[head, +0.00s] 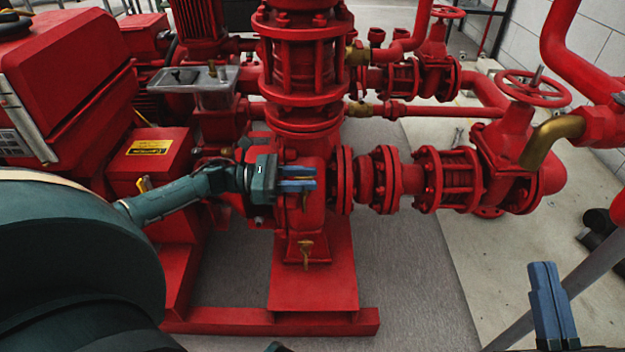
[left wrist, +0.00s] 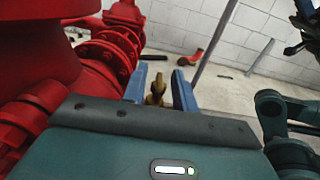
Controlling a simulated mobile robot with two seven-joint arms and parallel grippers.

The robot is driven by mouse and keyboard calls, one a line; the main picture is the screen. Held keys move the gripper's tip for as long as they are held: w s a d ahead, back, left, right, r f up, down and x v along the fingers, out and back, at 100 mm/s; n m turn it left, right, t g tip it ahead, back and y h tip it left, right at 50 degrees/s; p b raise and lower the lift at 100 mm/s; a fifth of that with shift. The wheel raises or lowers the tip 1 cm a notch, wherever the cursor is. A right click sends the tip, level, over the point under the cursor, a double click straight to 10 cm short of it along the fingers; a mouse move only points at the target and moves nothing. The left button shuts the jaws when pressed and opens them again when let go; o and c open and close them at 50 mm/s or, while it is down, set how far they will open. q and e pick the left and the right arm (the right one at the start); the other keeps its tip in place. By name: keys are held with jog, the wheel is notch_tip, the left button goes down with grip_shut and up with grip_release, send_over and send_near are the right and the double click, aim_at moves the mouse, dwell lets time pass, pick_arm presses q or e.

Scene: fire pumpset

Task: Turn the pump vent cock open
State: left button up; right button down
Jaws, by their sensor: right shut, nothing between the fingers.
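My left gripper (head: 300,179) reaches in front of the red pump casing (head: 318,220). In the left wrist view its blue fingers (left wrist: 160,88) stand apart. A small brass cock (left wrist: 156,92) shows between them, with no clear contact on either finger. In the head view the fingers largely hide this cock; only a brass piece (head: 306,202) shows just below them. A second brass cock (head: 306,250) sits lower, at the foot of the casing, clear of the gripper. My right gripper (head: 553,305) is shut and empty at the lower right, far from the pump.
A red valve with a handwheel (head: 534,88) and flanged pipe (head: 450,180) extend right of the pump. The red base frame (head: 270,322) lies below. A grey post (head: 575,275) stands near my right gripper. Grey floor (head: 410,270) in front is clear.

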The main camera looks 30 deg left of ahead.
pick_arm(q)
jog(key=shift+x, duration=1)
grip_shut()
